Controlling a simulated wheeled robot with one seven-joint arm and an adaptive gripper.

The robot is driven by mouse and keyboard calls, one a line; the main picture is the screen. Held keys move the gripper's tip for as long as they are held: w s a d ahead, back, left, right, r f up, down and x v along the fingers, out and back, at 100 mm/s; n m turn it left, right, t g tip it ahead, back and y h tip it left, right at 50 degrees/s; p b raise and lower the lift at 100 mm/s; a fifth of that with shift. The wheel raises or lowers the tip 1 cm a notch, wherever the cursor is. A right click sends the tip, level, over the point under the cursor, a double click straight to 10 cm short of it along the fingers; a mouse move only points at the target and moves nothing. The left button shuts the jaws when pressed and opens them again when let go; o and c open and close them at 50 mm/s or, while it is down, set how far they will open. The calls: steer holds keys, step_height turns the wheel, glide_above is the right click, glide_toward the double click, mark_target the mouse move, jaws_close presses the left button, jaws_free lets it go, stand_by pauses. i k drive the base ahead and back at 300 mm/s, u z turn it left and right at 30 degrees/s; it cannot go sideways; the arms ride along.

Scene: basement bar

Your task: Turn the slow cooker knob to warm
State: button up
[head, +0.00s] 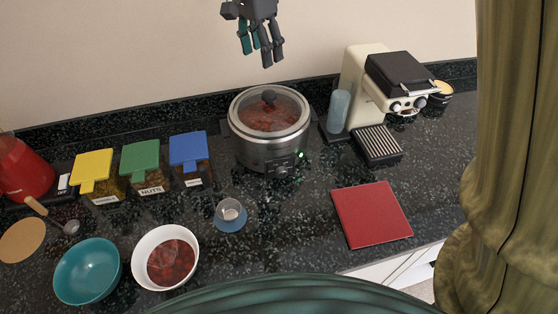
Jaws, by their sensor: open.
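The slow cooker (255,145) stands upright at the back middle of the dark counter. It has a steel body and a glass lid (270,112) with a dark knob on top, and reddish food shows through the glass. Its dark control knob (284,168) is low on the front, with a small green light beside it to the right. The knob's setting is too small to read. My gripper (259,58) is open and empty at the top middle of the head view. It appears above the cooker and apart from it, with its fingers pointing down.
Left of the cooker stand jars with yellow, green and blue lids (189,147). In front are a small cup on a blue coaster (231,224), a white bowl (140,272) and a teal bowl (64,279). A cream coffee machine (356,85) and a red board (372,214) are to the right.

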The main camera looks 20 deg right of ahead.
mark_target(281, 172)
steer(key=k, duration=1.5)
